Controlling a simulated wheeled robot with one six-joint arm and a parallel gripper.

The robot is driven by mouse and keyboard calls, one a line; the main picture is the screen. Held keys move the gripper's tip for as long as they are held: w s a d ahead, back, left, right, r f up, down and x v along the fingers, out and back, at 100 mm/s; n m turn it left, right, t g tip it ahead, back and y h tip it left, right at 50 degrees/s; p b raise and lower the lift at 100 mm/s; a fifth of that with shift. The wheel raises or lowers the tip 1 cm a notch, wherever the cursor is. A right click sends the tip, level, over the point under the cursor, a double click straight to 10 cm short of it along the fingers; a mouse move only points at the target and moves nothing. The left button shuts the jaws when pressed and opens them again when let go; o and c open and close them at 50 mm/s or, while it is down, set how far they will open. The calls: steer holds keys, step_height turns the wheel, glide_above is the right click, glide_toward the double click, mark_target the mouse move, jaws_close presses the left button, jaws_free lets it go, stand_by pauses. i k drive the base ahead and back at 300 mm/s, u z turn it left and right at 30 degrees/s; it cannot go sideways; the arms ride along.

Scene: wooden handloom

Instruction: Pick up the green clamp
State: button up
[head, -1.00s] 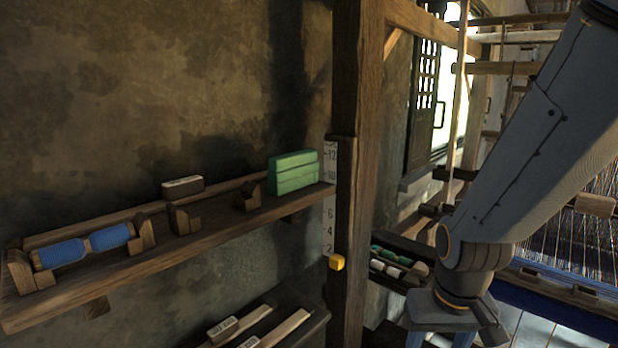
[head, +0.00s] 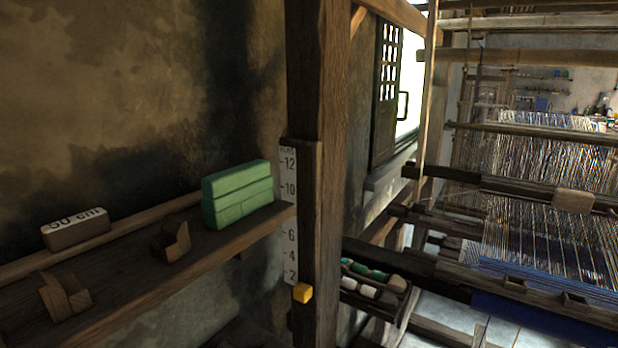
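A green block-like object (head: 237,195), made of stacked layers, stands at the right end of the wooden wall shelf, against the post; it may be the green clamp, but I cannot tell for certain. My gripper is out of the picture, and so is the rest of my arm.
The shelf (head: 150,277) also holds a block marked "50 cm" (head: 75,229) and small wooden cradles (head: 66,296). A post (head: 317,180) with a scale and yellow marker (head: 302,293) stands right of it. A bobbin tray (head: 373,284) and the loom (head: 560,200) lie beyond.

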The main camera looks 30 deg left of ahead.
mark_target(229, 196)
steer(key=z, duration=0.1)
steer(key=k, duration=0.6)
steer(key=u, duration=1.35)
